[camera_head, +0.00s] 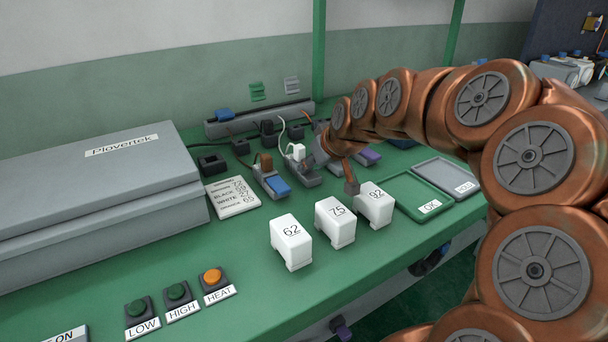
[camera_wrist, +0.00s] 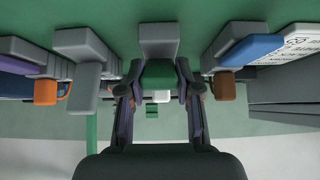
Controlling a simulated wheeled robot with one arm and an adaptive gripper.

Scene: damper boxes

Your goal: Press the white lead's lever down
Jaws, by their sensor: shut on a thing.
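The white lead's plug (camera_head: 298,152) stands at the back of the middle grey clamp unit (camera_head: 304,174) on the green bench. In the wrist view the plug (camera_wrist: 162,97) shows as a small white patch behind a dark green block (camera_wrist: 158,75), which looks like that unit's lever. My gripper (camera_wrist: 158,78) has one finger on each side of this green block and is shut on it. In the head view my gripper (camera_head: 320,155) is at the middle unit, and my arm hides the lever there. How far the lever is tilted cannot be told.
A unit with a blue lever (camera_head: 278,185) stands close on the left, and a purple part (camera_head: 369,157) shows on the right. White blocks (camera_head: 335,222) marked 62, 75 and 92 stand in front. A label card (camera_head: 232,197) and a large grey case (camera_head: 95,200) are left.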

